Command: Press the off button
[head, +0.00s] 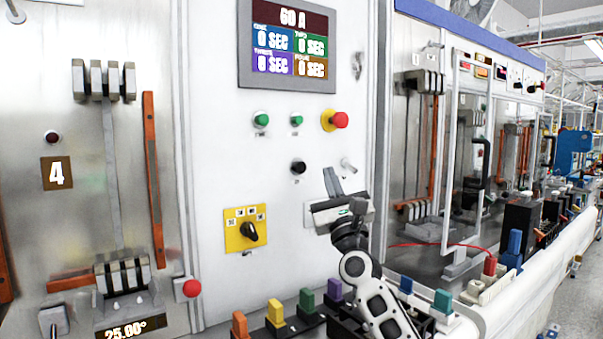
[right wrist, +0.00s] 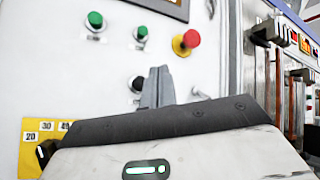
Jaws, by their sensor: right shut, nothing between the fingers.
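The white control panel (head: 215,120) has two green buttons (head: 261,120), a red mushroom button (head: 340,120) on a yellow base and a black round control (head: 298,167). Their labels are too small to read, so I cannot tell which is marked off. My right gripper (head: 332,181) is shut and empty in front of the panel, to the right of the black control and below the red mushroom button. In the right wrist view, the shut fingers (right wrist: 157,86) overlap the right side of the black control (right wrist: 137,84); contact cannot be told. My left gripper is not in view.
A metal toggle (head: 347,165) sits right of the fingers. A yellow rotary switch (head: 246,230) is lower left. Another red button (head: 187,288) is beside the left bay. Coloured terminals (head: 275,312) line the ledge below. A display (head: 288,45) is above.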

